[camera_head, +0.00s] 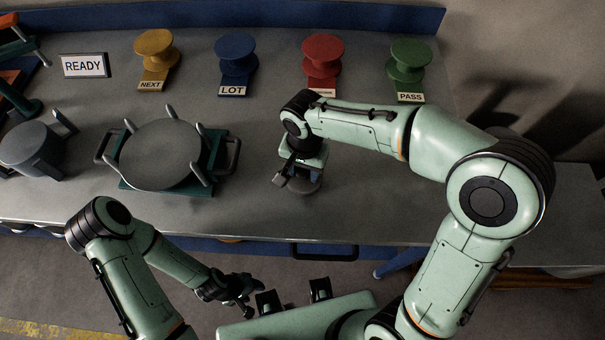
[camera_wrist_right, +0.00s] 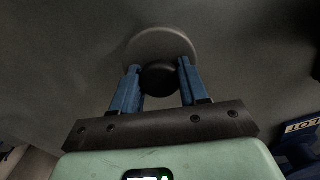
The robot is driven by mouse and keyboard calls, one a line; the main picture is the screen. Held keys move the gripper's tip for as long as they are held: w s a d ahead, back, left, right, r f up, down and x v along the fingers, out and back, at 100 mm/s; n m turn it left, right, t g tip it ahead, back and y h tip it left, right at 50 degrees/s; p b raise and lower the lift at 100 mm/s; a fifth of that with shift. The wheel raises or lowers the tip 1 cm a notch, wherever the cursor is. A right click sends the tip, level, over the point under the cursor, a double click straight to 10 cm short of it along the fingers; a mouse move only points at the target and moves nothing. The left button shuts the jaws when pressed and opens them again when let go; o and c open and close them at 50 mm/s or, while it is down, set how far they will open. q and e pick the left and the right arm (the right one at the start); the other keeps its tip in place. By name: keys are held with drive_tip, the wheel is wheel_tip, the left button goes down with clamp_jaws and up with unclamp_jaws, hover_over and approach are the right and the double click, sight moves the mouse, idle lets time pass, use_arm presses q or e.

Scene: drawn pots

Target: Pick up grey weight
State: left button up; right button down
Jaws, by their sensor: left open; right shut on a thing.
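The grey weight (camera_wrist_right: 160,45) is a round grey disc with a dark knob (camera_wrist_right: 159,78) on top, seen in the right wrist view. My right gripper (camera_wrist_right: 158,76) is shut on the knob, one blue finger on each side. In the head view the grey weight (camera_head: 305,186) shows as a disc edge under my right gripper (camera_head: 300,176), which hides most of it. I cannot tell whether it touches the table. My left gripper (camera_head: 246,302) is open and empty, in front of the table's front edge.
A wide grey pot (camera_head: 160,155) with prongs sits on a green base left of the weight. A smaller grey pot (camera_head: 30,147) is further left. Yellow (camera_head: 155,46), blue (camera_head: 236,52), red (camera_head: 322,52) and green (camera_head: 409,58) spools with labels line the back. Table around the weight is clear.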

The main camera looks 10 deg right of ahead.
drive_tip(key=shift+f, duration=0.1)
use_arm(q)
drive_tip(key=shift+w+r+p, duration=0.5)
drive_tip(key=shift+r+p, duration=0.05)
drive_tip(key=shift+r, duration=0.15)
drive_tip(key=shift+w+r+p, duration=0.45)
drive_tip(key=shift+r+p, duration=0.1)
drive_tip(key=shift+r, duration=0.1)
use_arm(e)
drive_tip(key=shift+w+r, duration=0.1)
drive_tip(key=shift+r, duration=2)
